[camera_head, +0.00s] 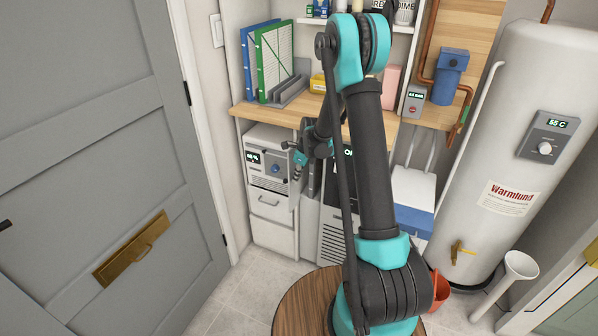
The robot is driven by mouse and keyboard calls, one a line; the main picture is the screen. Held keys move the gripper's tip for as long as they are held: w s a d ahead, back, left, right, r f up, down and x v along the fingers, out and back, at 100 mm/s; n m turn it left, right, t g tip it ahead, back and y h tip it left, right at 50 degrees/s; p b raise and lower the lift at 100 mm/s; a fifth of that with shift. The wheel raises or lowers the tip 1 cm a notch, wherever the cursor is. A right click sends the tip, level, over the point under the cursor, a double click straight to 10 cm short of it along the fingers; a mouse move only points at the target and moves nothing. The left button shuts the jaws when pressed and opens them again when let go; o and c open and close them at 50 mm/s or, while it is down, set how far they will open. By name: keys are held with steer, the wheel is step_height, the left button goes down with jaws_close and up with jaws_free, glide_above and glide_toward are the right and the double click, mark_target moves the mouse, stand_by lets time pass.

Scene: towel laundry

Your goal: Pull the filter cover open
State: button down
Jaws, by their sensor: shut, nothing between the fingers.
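I cannot tell for sure which part is the filter cover. A white unit (268,145) with a small display and a blue round part stands under the wooden shelf, left of my arm. Below its panel is a white front with a dark handle (268,202), which looks closed. My gripper (297,169) is small in view, in front of the right side of this unit. It is shut and empty, and I cannot tell whether it touches the unit. A slatted grille (331,245) shows to the right, partly hidden by my arm.
A grey door (90,130) with a brass plate fills the left. A white water heater (525,140), a red bucket (441,290) and a white funnel-shaped item (521,266) stand at the right. Tiled floor (230,290) is clear near the door.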

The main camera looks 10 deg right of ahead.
steer(key=shift+a+f, duration=0.1)
steer(key=shift+f, duration=0.5)
steer(key=shift+w+a, duration=0.4)
steer(key=shift+a, duration=0.4)
steer(key=shift+w+a, duration=0.4)
steer(key=shift+a, duration=0.4)
